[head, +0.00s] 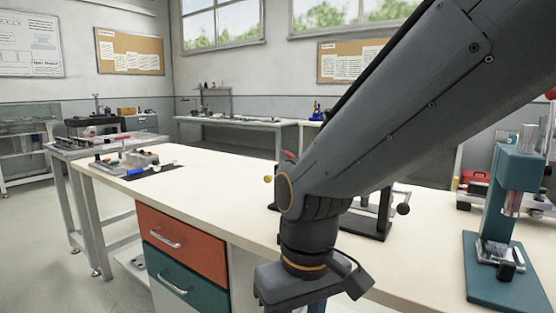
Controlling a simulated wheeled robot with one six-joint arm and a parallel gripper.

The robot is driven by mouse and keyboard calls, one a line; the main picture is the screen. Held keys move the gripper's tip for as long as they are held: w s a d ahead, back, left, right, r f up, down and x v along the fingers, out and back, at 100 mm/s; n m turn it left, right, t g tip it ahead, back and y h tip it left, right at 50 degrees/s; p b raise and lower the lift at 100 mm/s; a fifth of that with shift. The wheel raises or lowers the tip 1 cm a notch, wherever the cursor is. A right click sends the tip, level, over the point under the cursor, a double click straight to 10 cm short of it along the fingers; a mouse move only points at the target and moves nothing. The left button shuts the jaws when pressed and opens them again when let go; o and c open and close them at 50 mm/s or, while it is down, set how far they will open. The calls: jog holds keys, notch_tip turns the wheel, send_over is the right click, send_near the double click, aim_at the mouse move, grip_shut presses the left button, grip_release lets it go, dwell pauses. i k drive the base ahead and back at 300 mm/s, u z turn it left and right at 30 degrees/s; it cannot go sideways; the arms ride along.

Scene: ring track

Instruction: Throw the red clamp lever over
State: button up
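My gripper (312,287) hangs from my arm at the lower middle, in front of the bench edge. Its fingers are cut off by the bottom of the picture, so its opening does not show. A small red part (288,155) peeks out behind my arm, near a yellow knob (268,179). I cannot tell whether it is the red clamp lever, because my arm hides most of what is there. A black stand (370,222) with a black ball knob (403,209) stands on the bench, partly behind my arm.
The pale bench top (215,175) is mostly clear left of my arm. Small parts (135,163) sit on a dark mat at its left end. A teal press (515,200) stands at the right. Red and teal drawers (180,240) are below the bench top.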

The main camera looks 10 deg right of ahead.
aim_at(287, 154)
jog(key=u, duration=0.4)
jog(key=k, duration=0.55)
jog(key=u, duration=0.6)
jog(key=i, duration=1)
jog(key=z, duration=0.75)
